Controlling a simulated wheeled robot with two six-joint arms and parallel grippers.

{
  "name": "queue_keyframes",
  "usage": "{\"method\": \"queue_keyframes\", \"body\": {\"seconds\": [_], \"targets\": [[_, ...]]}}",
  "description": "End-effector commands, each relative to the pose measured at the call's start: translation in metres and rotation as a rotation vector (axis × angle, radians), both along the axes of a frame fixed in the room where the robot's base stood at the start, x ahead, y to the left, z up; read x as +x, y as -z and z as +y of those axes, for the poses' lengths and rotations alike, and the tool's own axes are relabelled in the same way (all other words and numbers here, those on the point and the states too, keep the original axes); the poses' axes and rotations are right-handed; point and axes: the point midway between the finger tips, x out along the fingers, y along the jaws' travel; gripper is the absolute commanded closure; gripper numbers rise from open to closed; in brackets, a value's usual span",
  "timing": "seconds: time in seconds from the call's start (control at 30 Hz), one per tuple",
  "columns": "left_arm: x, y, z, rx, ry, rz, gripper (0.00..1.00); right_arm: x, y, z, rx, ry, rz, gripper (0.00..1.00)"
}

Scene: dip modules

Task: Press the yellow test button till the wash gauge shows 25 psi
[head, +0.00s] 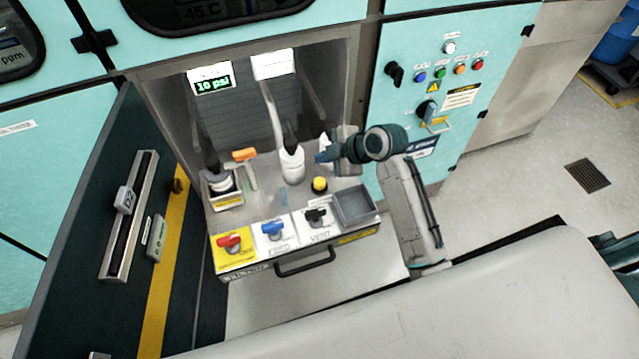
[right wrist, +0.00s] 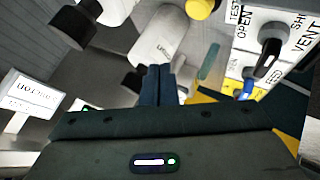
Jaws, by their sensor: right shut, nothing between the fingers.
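The yellow test button (head: 319,184) stands on the grey bench deck, left of the grey bin. It also shows at the top edge of the right wrist view (right wrist: 203,6). The wash gauge (head: 211,82) at the back left of the bay reads 10 psi in green digits. My right gripper (head: 322,158) is above and behind the button, apart from it. Its dark blue fingers (right wrist: 158,84) are shut together and empty in the right wrist view. My left gripper is not in view.
Red (head: 229,242), blue (head: 272,230) and black (head: 317,216) valve handles line the front of the deck. A white bottle (head: 292,165) stands left of my right gripper. The grey bin (head: 373,216) is right of the button. An open dark door (head: 130,250) borders the left.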

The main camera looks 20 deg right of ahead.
Motion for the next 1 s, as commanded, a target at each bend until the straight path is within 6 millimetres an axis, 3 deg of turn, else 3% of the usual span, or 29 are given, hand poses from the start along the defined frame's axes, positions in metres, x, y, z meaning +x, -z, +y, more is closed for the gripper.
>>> {"method": "queue_keyframes", "body": {"seconds": [0.03,0.2,0.4,0.6,1.0], "targets": [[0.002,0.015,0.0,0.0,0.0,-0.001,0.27,0.0,0.016,0.0,0.0,0.0,0.0,1.0],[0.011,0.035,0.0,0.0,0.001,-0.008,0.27,0.0,0.041,0.0,0.0,0.0,0.0,1.0],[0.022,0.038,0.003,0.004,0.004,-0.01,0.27,0.0,0.059,0.0,0.0,0.0,0.001,1.0],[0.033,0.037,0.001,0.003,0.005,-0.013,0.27,0.0,0.067,0.0,0.0,0.0,0.001,1.0],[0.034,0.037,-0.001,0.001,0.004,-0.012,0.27,0.0,0.067,0.0,0.0,0.0,0.001,1.0]]}}
